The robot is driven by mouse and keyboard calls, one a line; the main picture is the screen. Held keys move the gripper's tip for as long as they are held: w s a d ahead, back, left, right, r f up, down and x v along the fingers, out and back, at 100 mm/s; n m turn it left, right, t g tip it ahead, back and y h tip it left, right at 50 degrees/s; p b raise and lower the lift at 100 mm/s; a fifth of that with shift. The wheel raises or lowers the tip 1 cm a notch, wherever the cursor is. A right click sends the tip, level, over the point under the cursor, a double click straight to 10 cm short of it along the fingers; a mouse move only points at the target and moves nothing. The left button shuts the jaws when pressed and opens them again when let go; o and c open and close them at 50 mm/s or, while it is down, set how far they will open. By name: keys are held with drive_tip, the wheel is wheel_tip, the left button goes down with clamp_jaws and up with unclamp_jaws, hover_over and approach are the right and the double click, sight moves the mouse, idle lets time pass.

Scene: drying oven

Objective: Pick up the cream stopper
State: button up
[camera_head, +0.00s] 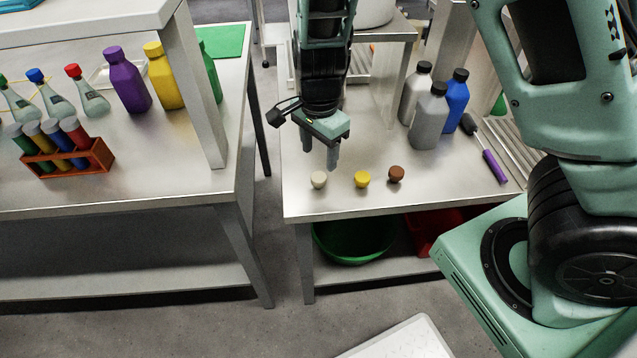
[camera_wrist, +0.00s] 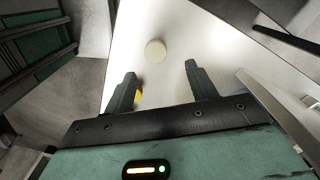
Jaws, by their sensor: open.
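The cream stopper (camera_head: 318,179) stands near the front left corner of the right-hand metal table (camera_head: 430,196). It also shows in the wrist view (camera_wrist: 155,51), beyond the fingertips and between their lines. My gripper (camera_head: 320,158) is open and empty, pointing down above the table, close to the cream stopper and a little above it. Its two fingers also show in the wrist view (camera_wrist: 161,75). A yellow stopper (camera_head: 362,179) and a brown stopper (camera_head: 396,174) stand in a row to the right. The yellow one is partly hidden behind a finger in the wrist view.
Grey bottles (camera_head: 428,118) and a blue bottle (camera_head: 456,100) stand behind the stoppers. A purple-handled tool (camera_head: 494,166) lies at the right. A gap separates this table from the left bench (camera_head: 150,190), which holds a tube rack (camera_head: 88,163), flasks and bottles. Bare tabletop surrounds the stoppers.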

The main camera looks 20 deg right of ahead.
sight(319, 177)
drive_tip(key=shift+s+a+f+b, duration=0.2)
drive_tip(key=shift+f+b, duration=0.25)
drive_tip(key=shift+f, duration=1.1)
drive_tip(key=shift+s+a+f+b, duration=0.15)
drive_tip(key=shift+f+b, duration=0.3)
drive_tip(key=shift+f, duration=1.1)
drive_tip(key=shift+d, duration=0.1)
drive_tip(key=c, duration=1.1)
